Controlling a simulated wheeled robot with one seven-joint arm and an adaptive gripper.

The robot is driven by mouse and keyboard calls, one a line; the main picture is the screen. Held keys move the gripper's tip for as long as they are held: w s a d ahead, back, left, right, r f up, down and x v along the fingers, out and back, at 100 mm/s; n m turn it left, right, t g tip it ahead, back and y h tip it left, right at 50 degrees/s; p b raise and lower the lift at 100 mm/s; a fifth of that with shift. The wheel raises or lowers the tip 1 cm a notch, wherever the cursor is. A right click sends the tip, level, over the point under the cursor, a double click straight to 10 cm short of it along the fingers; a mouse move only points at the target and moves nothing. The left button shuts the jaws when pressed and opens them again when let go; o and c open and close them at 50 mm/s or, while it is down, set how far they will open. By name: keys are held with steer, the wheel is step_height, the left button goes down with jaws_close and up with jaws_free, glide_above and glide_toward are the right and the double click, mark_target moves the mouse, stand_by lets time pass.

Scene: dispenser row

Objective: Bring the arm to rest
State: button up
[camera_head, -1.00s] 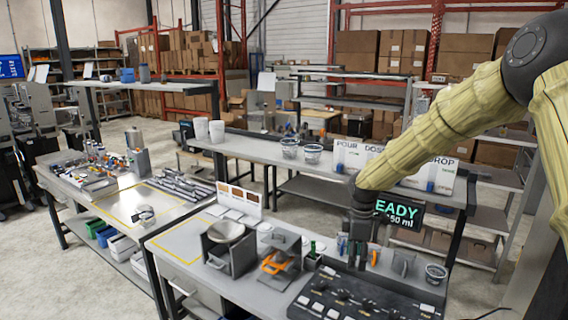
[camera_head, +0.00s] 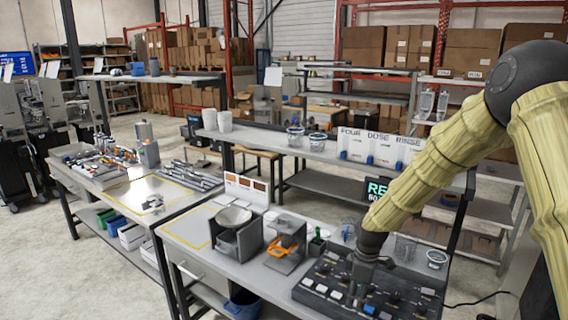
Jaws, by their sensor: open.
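My arm in its yellowish sleeve comes in from the right and bends down to the near bench. My gripper (camera_head: 357,292) is a small dark shape, open, low over the black panel (camera_head: 320,292) with its several small blocks and knobs. I see nothing held in it. Its fingertips blend into the dark panel, so I cannot tell whether they touch it.
Left of the panel stand an orange-and-grey stand (camera_head: 287,248) and a grey holder with a round bowl (camera_head: 234,217). A clear cup (camera_head: 437,259) stands at the right. The back bench holds two clear cups and white containers (camera_head: 217,120). A blue bin (camera_head: 243,304) sits below the near bench.

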steer(key=s+a+f+m+b, duration=0.1)
steer(key=s+f+m+b, duration=0.2)
steer(key=s+f, duration=0.7)
steer(key=s+a+f+m+b, duration=0.25)
steer(key=s+f, duration=0.35)
steer(key=f, duration=0.8)
steer(key=s+d+f+m+b, duration=0.1)
steer(key=s+f+m+b, duration=0.1)
steer(key=s+f, duration=0.3)
steer(key=s+d+f+m+b, duration=0.2)
steer(key=s+f, duration=0.3)
steer(key=s, duration=0.8)
steer(key=s+d+f+m+b, duration=0.2)
steer(key=s+f+m, duration=0.2)
steer(key=s, duration=0.6)
steer(key=shift+f+m+h+b, duration=0.35)
steer(key=shift+f+h, duration=0.05)
steer(key=shift+f, duration=0.15)
steer(key=shift+a, duration=0.1)
steer(key=shift+c, duration=0.4)
